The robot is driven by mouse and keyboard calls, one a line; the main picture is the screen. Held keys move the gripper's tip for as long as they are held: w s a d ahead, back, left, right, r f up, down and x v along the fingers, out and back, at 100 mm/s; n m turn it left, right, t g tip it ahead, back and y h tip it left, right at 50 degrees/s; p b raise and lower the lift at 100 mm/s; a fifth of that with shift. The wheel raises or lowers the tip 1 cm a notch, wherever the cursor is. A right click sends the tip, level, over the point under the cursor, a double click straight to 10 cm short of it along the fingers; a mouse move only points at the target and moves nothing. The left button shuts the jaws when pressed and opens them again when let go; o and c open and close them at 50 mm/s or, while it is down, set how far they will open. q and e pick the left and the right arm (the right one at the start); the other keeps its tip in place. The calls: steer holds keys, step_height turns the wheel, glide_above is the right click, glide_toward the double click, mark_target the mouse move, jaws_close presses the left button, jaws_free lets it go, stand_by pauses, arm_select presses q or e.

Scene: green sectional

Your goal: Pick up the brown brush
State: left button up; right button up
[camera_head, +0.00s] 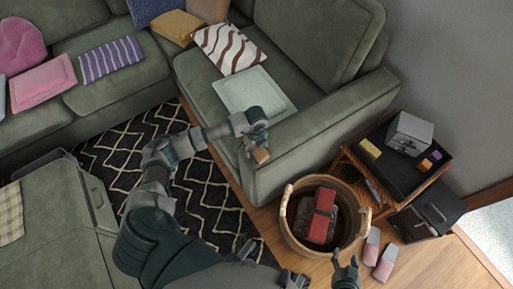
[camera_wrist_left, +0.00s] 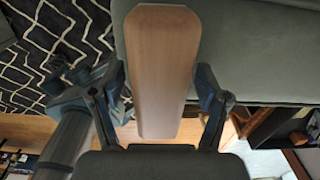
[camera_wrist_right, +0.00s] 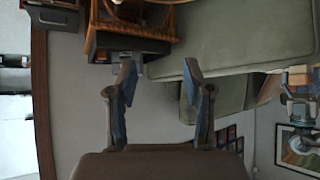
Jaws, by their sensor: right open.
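The brown brush (camera_wrist_left: 162,75) shows in the left wrist view as a long wooden back with cut corners, lengthwise between the fingers of my left gripper (camera_wrist_left: 162,88). The left gripper is shut on it. In the head view my left gripper (camera_head: 257,142) is beside the front of the sofa arm, and a small part of the brown brush (camera_head: 262,156) shows at its tips. Its bristles are hidden. My right gripper (camera_head: 346,272) is at the bottom of the head view, below the basket; in the right wrist view (camera_wrist_right: 160,85) its fingers are apart and empty.
A wicker basket (camera_head: 289,213) holding a red item (camera_head: 322,215) stands on the wood floor. Right of it are pink slippers (camera_head: 384,262) and a side table (camera_head: 378,181) with a grey box (camera_head: 409,133). The green sectional (camera_head: 293,153) borders a patterned rug (camera_head: 220,207).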

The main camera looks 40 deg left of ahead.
arm_select(q)
steer(key=c, duration=1.2)
arm_select(e)
steer(key=shift+f, duration=0.1)
arm_select(q)
steer(key=shift+r, duration=0.1)
steer(key=shift+r, duration=0.25)
step_height(320, 180, up, 3)
steer(key=shift+r+p, duration=0.1)
steer(key=shift+p, duration=0.5)
steer(key=shift+s+d+r+p, duration=0.2)
steer(key=shift+s+d+p, duration=0.45)
steer(key=shift+s, duration=1.85)
steer(key=shift+s+d+r+p, duration=0.2)
steer(key=shift+s+d, duration=0.9)
steer(key=shift+s, duration=1.45)
steer(key=shift+s+d+r+p, duration=0.15)
steer(key=shift+s+d+p, duration=0.55)
steer(key=shift+s, duration=1.8)
arm_select(e)
steer(key=s+d+f+g+h, duration=0.1)
steer(key=s+d+f+g, duration=0.1)
steer(key=s, duration=0.3)
steer(key=s+d+f+g, duration=0.1)
steer(key=s+d+g, duration=0.1)
steer(key=s+g, duration=0.3)
steer(key=shift+s+f+h, duration=0.35)
steer(key=shift+s+h, duration=0.05)
steer(key=shift+s, duration=0.25)
